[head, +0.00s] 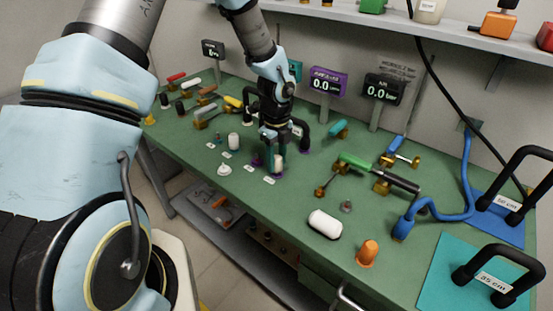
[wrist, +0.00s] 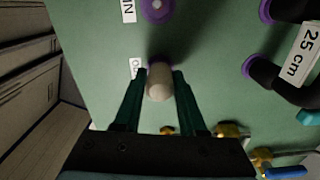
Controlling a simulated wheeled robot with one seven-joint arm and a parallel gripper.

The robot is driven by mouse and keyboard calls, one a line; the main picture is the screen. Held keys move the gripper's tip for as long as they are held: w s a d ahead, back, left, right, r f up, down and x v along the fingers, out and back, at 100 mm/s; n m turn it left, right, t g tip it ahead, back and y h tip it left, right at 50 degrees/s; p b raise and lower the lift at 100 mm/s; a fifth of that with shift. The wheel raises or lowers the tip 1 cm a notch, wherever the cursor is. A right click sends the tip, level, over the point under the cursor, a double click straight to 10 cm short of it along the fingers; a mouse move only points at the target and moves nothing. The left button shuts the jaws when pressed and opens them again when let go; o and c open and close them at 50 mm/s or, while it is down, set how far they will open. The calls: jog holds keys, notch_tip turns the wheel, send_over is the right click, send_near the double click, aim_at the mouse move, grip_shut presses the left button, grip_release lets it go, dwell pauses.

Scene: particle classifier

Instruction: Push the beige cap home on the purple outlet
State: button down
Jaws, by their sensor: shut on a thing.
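The beige cap (wrist: 160,86) is between the two dark green fingers of my gripper (wrist: 159,80) in the wrist view, and the gripper is shut on it. A thin edge of the purple outlet (wrist: 151,64) shows behind the cap, beside a partly hidden label. In the head view my gripper (head: 274,152) points down at the bench, with the pale cap (head: 278,161) between its fingertips. The purple outlet (head: 277,174) shows just below the cap. The cap looks in line with the outlet, but I cannot tell how far on it sits.
A purple inlet (wrist: 157,8) with an IN label is beside the outlet. A black hose with purple ends, marked 25 cm (wrist: 303,53), lies close on the right. A white cylinder (head: 233,141) stands left of the gripper. A purple display (head: 327,83) reads 0.0.

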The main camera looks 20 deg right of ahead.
aim_at(276, 157)
jog(key=shift+f, duration=0.2)
jog(key=shift+c, duration=2)
grip_release()
jog(key=shift+r, duration=0.15)
notch_tip(276, 157, up, 11)
jog(key=shift+f+b, duration=0.2)
jog(key=shift+b, duration=0.65)
